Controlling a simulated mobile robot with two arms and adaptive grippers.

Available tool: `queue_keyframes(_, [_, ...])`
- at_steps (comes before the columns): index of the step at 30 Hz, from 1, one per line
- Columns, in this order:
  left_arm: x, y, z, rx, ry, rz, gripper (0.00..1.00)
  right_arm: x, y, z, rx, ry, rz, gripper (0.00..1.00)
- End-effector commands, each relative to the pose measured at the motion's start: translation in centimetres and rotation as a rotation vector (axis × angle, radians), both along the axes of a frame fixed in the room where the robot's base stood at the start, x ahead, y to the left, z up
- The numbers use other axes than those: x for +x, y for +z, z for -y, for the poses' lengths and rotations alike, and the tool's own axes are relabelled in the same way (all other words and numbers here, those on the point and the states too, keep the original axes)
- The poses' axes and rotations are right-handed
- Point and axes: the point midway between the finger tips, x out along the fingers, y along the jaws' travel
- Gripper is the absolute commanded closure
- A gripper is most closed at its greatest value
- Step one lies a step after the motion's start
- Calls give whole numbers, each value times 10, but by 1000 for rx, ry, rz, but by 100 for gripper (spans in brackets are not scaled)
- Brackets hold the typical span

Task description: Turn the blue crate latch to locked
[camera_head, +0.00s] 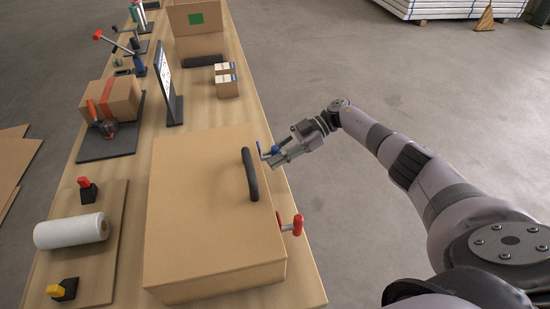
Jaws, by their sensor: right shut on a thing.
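The crate (205,210) is a large tan box with a closed lid and a black bar handle (249,174) near its right edge. The blue latch (268,148) is on the crate's right side, toward the far corner. My right gripper (272,158) reaches in from the right and is shut on the blue latch, hiding part of it. The latch's exact angle is hard to tell. A red latch (292,225) sits on the same side, nearer to me, apart from the gripper. My left gripper is not in view.
The crate stands on a long wooden table (310,285). To its left lie a white roll (72,231) and a cardboard box (118,97) with red tape. Small boxes (226,86) and a dark upright panel (172,90) stand beyond.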

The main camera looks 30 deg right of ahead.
Motion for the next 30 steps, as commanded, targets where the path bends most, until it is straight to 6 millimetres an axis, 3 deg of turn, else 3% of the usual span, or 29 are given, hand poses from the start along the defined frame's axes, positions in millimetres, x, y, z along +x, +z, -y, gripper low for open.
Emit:
queue_keyframes(14, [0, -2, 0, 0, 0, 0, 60, -3, -3, -1, 1, 9, -20, 100])
queue_keyframes(15, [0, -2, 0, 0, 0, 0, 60, -3, -3, -1, 1, 9, -20, 80])
queue_keyframes(23, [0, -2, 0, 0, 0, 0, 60, -2, -1, -1, 3, 5, -16, 63])
queue_keyframes(30, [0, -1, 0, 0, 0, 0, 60, -1, 0, -1, 3, 3, -14, 62])
